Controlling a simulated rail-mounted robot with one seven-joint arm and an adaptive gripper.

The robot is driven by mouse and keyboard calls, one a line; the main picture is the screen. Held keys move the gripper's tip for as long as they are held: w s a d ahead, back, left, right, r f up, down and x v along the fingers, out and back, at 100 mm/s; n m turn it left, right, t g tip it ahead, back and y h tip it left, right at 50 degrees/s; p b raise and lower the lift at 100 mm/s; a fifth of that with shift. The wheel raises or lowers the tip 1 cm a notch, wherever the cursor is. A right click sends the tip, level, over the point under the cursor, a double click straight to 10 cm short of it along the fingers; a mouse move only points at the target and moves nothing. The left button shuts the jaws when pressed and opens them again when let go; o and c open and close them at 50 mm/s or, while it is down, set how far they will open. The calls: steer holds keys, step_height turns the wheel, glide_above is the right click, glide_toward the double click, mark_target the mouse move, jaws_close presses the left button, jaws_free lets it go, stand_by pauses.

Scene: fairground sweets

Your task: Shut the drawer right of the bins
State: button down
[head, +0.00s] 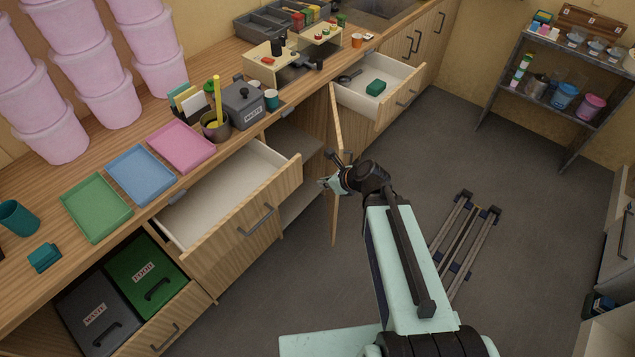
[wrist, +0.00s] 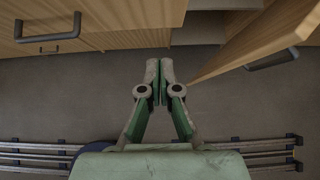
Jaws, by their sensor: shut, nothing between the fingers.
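The drawer right of the bins (head: 280,182) is pulled out wide and looks empty, with a wooden front and a dark bar handle (head: 256,220). The bins are a grey one (head: 97,316) and a green one (head: 145,272), in an open pull-out at the lower left. My gripper (head: 325,184) is to the right of the drawer front, apart from it, beside an open cupboard door (head: 335,215). In the wrist view my gripper (wrist: 160,68) has its fingers together and empty. A wooden front with a handle (wrist: 48,36) shows at upper left there.
The open cupboard door, seen in the wrist view (wrist: 245,45), stands close to my gripper. Another open drawer (head: 400,80) holds a green item (head: 376,88). Floor rails (head: 465,235) lie right of my arm. A shelf rack (head: 560,90) stands at the back right.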

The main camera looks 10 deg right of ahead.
mark_target(294, 179)
steer(key=b+x, duration=0.4)
steer(key=b, duration=0.7)
steer(key=shift+f, duration=0.25)
steer(key=shift+w+f+b, duration=0.15)
steer(key=shift+b, duration=1)
steer(key=shift+w+a+f+p, duration=0.35)
steer(key=shift+w+a+f, duration=0.15)
steer(key=shift+w+a, duration=0.4)
steer(key=shift+w+a+f+p, duration=0.3)
steer(key=shift+w+a+f, duration=0.25)
steer(key=shift+w+a, duration=0.4)
steer(key=shift+w+a+f+p, duration=0.35)
steer(key=shift+w+a+f, duration=0.15)
steer(key=shift+w+a, duration=0.4)
